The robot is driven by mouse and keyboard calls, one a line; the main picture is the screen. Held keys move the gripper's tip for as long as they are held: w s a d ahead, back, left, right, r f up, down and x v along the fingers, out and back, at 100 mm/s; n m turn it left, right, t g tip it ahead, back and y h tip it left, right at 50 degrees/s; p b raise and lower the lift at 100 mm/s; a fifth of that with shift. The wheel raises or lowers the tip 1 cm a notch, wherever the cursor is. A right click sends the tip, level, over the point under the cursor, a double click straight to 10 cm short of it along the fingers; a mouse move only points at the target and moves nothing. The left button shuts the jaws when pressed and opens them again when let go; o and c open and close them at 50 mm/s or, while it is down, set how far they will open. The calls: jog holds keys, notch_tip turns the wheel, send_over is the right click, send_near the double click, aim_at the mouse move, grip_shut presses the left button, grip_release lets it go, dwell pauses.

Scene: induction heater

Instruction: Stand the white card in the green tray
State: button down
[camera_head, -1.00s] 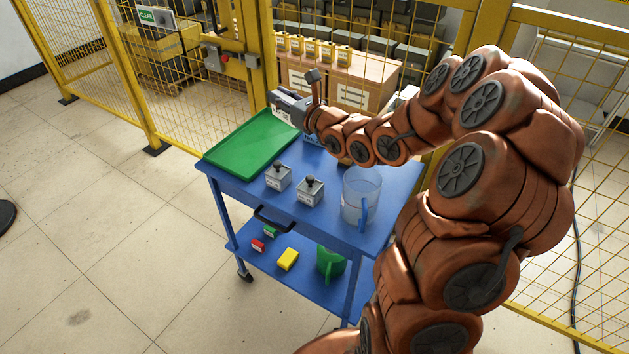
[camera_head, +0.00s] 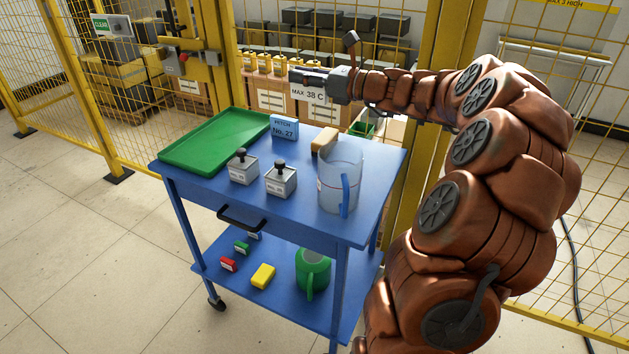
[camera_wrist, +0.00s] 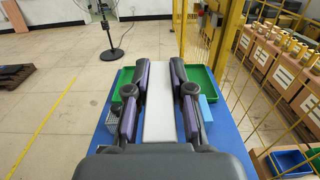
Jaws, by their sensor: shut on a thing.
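The white card (camera_head: 308,95), marked "MAX 38 C", is held in my gripper (camera_head: 300,77) with its print facing the head camera. It hangs upright below the fingers, above the cart's back edge. In the wrist view the card (camera_wrist: 160,112) is a white strip between the two fingers (camera_wrist: 160,66), which are shut on it. The green tray (camera_head: 214,143) lies flat at the left of the cart top, to the left of and below the card. The wrist view shows parts of the tray (camera_wrist: 201,78) on both sides of the fingers; its middle is hidden.
The blue cart (camera_head: 310,216) also carries a blue "No. 27" box (camera_head: 284,128), two grey boxes with black knobs (camera_head: 243,168) (camera_head: 281,180), a tan block (camera_head: 324,139) and a clear jug (camera_head: 338,180). A yellow mesh fence (camera_head: 440,60) stands behind.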

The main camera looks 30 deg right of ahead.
jog(key=shift+s+d+f, duration=0.25)
jog(key=shift+d+f, duration=0.2)
jog(key=shift+f, duration=0.15)
jog(key=b, duration=0.4)
send_over(308, 165)
notch_tip(308, 165, down, 18)
jog(key=shift+w+d+r, duration=0.1)
jog(key=shift+r, duration=0.15)
jog(key=shift+f, duration=0.1)
jog(key=c, duration=1)
grip_release()
